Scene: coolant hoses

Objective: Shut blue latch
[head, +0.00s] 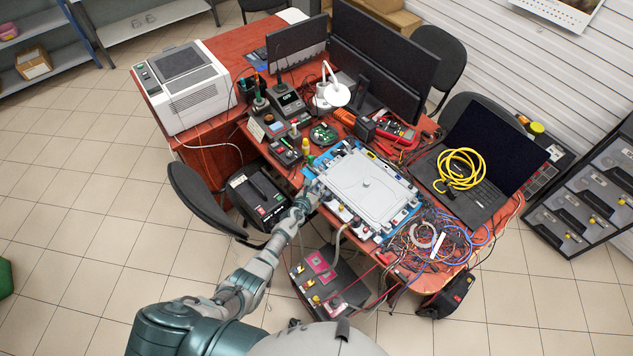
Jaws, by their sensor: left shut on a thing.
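A flat grey unit with a light lid (367,186) lies on a blue mat (361,148) on the red workbench. Small fittings line its edges, but I cannot make out which one is the blue latch. My left arm reaches up from the bottom of the head view. My left gripper (313,190) is at the unit's left edge and is shut on a small part there. The gripper hides that part, so its colour and position cannot be told. My right gripper is not in view.
Tangled wires (432,240) lie at the unit's right end. A laptop (478,165) with a coiled yellow cable (460,170) stands to the right. Monitors (375,65) and small tools stand behind. A dark chair (205,200) and a battery box (328,285) are near my arm.

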